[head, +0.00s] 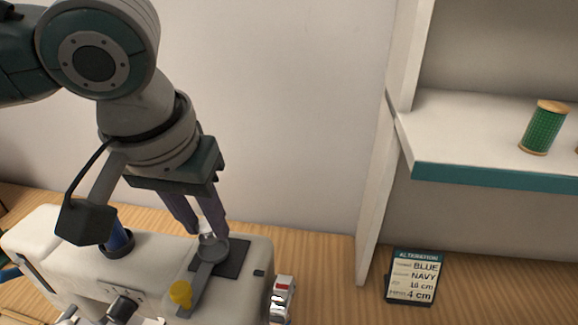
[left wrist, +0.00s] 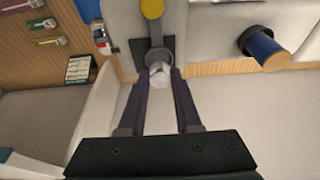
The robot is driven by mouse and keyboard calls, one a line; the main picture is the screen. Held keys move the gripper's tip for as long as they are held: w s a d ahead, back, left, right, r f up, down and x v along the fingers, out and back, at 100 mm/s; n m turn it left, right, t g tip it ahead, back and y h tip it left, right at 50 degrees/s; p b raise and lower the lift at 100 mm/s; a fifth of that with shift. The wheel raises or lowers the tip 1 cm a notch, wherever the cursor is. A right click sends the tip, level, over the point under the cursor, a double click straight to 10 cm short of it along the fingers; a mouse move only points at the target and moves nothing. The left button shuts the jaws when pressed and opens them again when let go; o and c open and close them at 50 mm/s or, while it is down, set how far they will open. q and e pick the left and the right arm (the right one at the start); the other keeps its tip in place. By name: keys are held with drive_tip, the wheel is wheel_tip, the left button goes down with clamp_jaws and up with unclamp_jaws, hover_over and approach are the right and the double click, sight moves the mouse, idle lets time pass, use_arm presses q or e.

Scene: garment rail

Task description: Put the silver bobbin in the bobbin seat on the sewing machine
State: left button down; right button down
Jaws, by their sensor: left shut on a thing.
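The silver bobbin (head: 206,227) is between the fingertips of my left gripper (head: 207,232), which is shut on it. It also shows pale and round between the fingertips in the left wrist view (left wrist: 160,74). Just below it in the head view is the round grey bobbin seat (head: 214,249), on a dark plate on top of the cream sewing machine (head: 60,238). In the left wrist view the seat (left wrist: 157,57) lies right beside the bobbin, partly covered by it. I cannot tell whether they touch. My right gripper is out of view.
A yellow knob (head: 180,293) stands in front of the seat. A blue spool (head: 118,234) stands on the machine to the left. An alteration card (head: 413,277) stands on the wooden table at right. A green spool (head: 543,127) sits on the shelf (head: 480,172).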

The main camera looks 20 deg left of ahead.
use_arm(q)
drive_tip(key=shift+f, duration=0.3)
drive_tip(key=shift+f, duration=0.15)
drive_tip(key=shift+f, duration=0.35)
drive_tip(key=shift+f, duration=0.1)
drive_tip(key=c, duration=0.6)
unclamp_jaws()
